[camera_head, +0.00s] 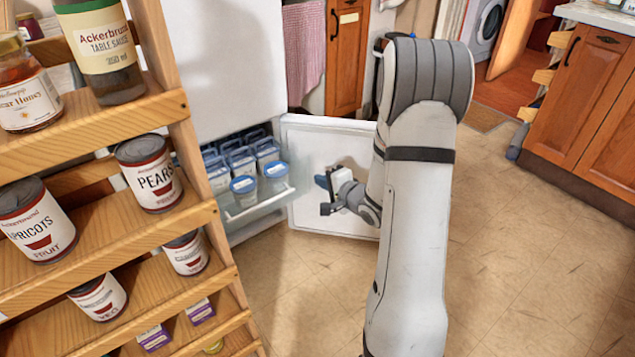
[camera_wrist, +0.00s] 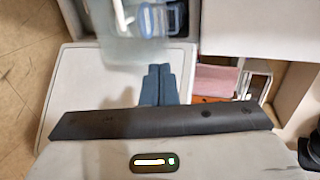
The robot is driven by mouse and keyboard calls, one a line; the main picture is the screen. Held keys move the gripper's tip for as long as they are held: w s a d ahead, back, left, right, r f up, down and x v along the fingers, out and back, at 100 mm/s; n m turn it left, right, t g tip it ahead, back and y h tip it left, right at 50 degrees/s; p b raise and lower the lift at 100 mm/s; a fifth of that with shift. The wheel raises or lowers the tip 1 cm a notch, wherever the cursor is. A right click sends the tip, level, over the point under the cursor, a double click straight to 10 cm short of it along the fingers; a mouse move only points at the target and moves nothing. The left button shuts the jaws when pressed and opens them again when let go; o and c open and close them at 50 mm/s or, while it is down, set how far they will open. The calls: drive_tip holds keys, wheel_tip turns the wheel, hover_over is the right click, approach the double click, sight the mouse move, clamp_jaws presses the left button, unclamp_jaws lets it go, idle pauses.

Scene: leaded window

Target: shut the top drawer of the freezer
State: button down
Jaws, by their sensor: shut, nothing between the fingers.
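The freezer's top drawer (camera_head: 262,204) is pulled out of the white freezer in the head view. It has a clear front and holds several blue-lidded tubs (camera_head: 243,184). The freezer door (camera_head: 308,143) stands open to its right. My gripper (camera_head: 322,182) is just right of the drawer front, over the door's inner face, apart from the drawer in this view. In the wrist view its blue fingers (camera_wrist: 158,80) are together with nothing between them. The clear drawer (camera_wrist: 125,48) lies just beyond the fingertips there; whether they touch it I cannot tell.
A wooden shelf rack (camera_head: 100,230) with cans and jars fills the left foreground. Wooden cabinets (camera_head: 590,90) stand at the right. The tiled floor (camera_head: 510,250) right of my arm is clear. A pink towel (camera_head: 304,45) hangs behind the door.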

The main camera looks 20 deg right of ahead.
sight(292, 164)
drive_tip(key=b+x, duration=0.1)
drive_tip(key=x, duration=0.2)
drive_tip(key=b+x, duration=0.1)
drive_tip(key=x, duration=0.3)
drive_tip(key=b+x, duration=0.2)
drive_tip(key=x, duration=0.2)
drive_tip(key=shift+r, duration=0.35)
drive_tip(key=shift+w+a, duration=0.15)
drive_tip(key=shift+w, duration=0.3)
drive_tip(key=shift+r, duration=0.1)
